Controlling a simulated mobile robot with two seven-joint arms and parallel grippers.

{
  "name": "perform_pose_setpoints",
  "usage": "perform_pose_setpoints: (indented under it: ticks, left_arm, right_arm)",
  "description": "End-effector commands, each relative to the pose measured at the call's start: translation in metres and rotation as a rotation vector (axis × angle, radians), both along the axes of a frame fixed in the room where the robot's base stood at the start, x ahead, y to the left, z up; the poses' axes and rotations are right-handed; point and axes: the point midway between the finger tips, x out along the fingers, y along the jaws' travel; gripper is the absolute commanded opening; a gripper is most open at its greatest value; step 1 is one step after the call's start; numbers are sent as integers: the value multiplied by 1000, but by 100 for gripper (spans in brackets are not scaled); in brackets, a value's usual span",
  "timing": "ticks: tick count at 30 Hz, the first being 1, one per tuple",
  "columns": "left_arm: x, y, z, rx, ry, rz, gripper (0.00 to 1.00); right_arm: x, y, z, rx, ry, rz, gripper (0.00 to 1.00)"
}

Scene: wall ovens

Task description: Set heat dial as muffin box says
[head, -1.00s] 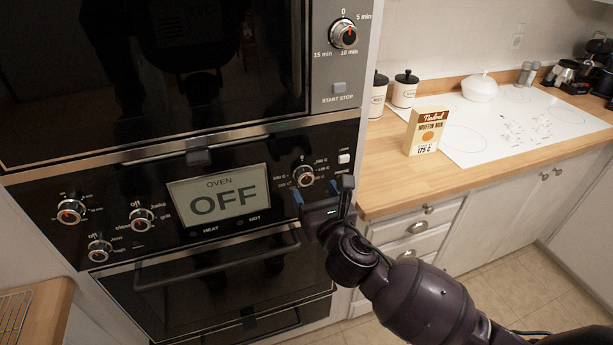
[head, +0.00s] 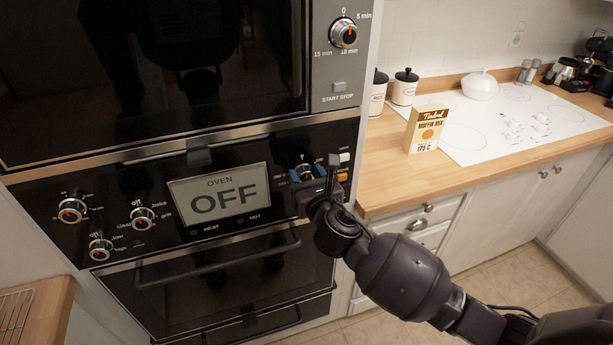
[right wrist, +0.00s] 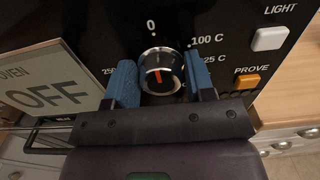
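The heat dial is a round silver knob (right wrist: 160,72) right of the oven display. Its orange mark points up, near the 0; 100 C and 25 C of a partly covered label show to its right. My right gripper (head: 314,178) is at the dial, with its blue fingers (right wrist: 160,84) open on either side of it; firm contact cannot be made out. In the head view the gripper hides much of the dial. The muffin mix box (head: 427,129) stands upright on the counter and reads 175 C. My left gripper is not in view.
The oven display (head: 219,197) reads OFF. An orange PROVE button (right wrist: 247,80) and a white LIGHT button (right wrist: 270,39) sit close right of the dial. Other knobs (head: 142,217) are on the panel's left. A timer knob (head: 343,33) is above. Oven handles stick out below.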

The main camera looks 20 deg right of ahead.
Motion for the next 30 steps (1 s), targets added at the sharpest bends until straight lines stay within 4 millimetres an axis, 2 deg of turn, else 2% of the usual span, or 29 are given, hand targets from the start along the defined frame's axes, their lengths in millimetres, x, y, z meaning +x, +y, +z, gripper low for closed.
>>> perform_pose_setpoints:
  ticks: [1, 3, 14, 20, 30]
  left_arm:
    - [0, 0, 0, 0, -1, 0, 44]
    - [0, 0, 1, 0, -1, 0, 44]
    - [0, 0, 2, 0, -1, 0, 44]
    - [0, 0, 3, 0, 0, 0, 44]
    - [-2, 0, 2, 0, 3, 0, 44]
  right_arm:
    - [0, 0, 0, 0, 0, 0, 35]
    - [0, 0, 0, 0, 0, 0, 26]
    - [0, 0, 0, 69, 3, 1, 26]
    - [0, -1, 0, 201, 8, -1, 26]
    - [0, -2, -1, 519, 18, 0, 26]
